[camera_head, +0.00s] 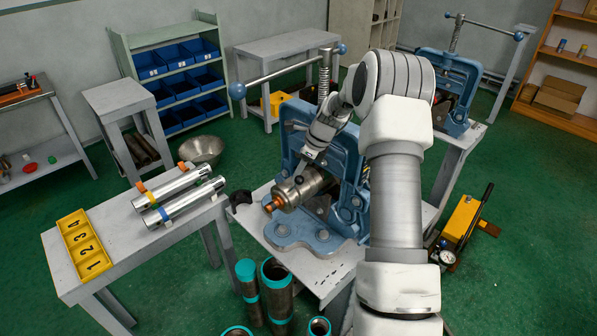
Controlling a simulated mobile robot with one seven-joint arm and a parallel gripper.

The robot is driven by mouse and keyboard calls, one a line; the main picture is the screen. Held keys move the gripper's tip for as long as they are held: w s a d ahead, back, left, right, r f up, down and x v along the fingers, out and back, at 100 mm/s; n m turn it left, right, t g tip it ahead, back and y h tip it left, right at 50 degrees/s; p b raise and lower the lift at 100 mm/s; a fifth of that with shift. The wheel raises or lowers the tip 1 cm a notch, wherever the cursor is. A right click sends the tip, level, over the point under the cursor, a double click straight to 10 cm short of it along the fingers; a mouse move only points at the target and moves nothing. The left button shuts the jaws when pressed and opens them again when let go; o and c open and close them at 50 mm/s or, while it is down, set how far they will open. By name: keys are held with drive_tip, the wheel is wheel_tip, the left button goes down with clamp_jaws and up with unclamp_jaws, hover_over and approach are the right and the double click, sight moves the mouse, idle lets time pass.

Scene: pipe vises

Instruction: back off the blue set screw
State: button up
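The near blue pipe vise (346,160) stands on a grey bench and holds a dark metal cylinder (310,184) with a copper-coloured end (273,204). My gripper (305,172) reaches down from the upper right to the top of this cylinder. Its fingertips are small and dark against the metal, so I cannot tell their opening or whether they touch. I cannot pick out a blue set screw on the cylinder; my gripper hides part of it. On the left bench, two silver cylinders (172,184) carry small coloured pieces, including a blue piece (163,214).
A yellow numbered tray (84,244) sits on the left bench. Pipes with teal ends (277,285) stand in front. A second blue vise (449,80) and a yellow pump (461,220) are to the right.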

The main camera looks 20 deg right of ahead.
clamp_jaws()
drive_tip(key=shift+w+n, duration=0.1)
drive_tip(key=shift+n, duration=0.7)
drive_tip(key=o, duration=0.7)
unclamp_jaws()
drive_tip(key=shift+g, duration=0.3)
